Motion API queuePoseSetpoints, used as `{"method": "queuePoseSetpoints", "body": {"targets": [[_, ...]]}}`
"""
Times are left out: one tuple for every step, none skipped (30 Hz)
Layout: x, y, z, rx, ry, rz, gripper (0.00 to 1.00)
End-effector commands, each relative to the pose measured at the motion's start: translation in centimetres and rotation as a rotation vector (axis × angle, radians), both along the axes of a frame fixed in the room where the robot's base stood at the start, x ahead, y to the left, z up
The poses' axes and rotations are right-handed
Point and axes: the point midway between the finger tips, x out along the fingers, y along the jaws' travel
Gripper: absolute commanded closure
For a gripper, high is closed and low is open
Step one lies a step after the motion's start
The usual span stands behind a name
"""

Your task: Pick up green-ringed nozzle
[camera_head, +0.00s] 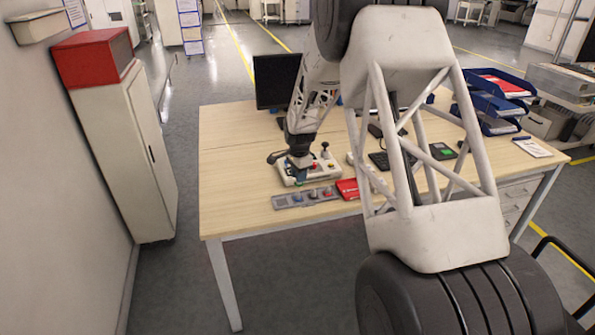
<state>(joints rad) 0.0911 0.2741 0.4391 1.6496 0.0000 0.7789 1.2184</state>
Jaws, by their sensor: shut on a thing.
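My gripper (300,168) points down over the wooden desk. It is shut on a small dark piece with a greenish band, which I take to be the green-ringed nozzle (299,182). The nozzle is just above or at the back edge of a grey nozzle tray (285,201); I cannot tell whether it touches the tray. Other small nozzles sit in the tray, including a bluish one (312,195) and a reddish one (327,192). The fingertips are small and partly dark in this view.
A pale control box with a joystick (325,155) stands right behind the gripper. A red booklet (348,188) lies right of the tray. A black monitor (276,80) and blue letter trays (497,105) stand further back. The desk's left part (230,180) is clear.

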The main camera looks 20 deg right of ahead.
Motion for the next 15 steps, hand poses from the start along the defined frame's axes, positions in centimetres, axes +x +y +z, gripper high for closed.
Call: {"method": "queuePoseSetpoints", "body": {"targets": [[-0.32, 0.03, 0.09, 0.000, 0.000, 0.000, 1.00], [-0.47, 0.04, 0.11, 0.000, 0.000, 0.000, 1.00], [-0.61, 0.05, 0.13, 0.000, 0.000, 0.000, 1.00], [-0.71, 0.06, 0.14, 0.000, 0.000, 0.000, 1.00], [-0.78, 0.07, 0.14, 0.000, 0.000, 0.000, 1.00], [-0.86, 0.08, 0.14, 0.000, 0.000, 0.000, 1.00], [-0.90, 0.08, 0.15, 0.000, 0.000, 0.000, 1.00], [-0.94, 0.08, 0.15, 0.000, 0.000, 0.000, 1.00], [-0.96, 0.08, 0.14, 0.000, 0.000, 0.000, 1.00], [-0.97, 0.08, 0.14, 0.000, 0.000, 0.000, 1.00], [-0.99, 0.09, 0.14, 0.000, 0.000, 0.000, 1.00], [-0.99, 0.09, 0.14, 0.000, 0.000, 0.000, 1.00], [-0.99, 0.09, 0.13, 0.000, 0.000, 0.000, 1.00], [-0.99, 0.09, 0.13, 0.000, 0.000, 0.000, 1.00], [-0.99, 0.09, 0.13, 0.000, 0.000, 0.000, 1.00]]}}
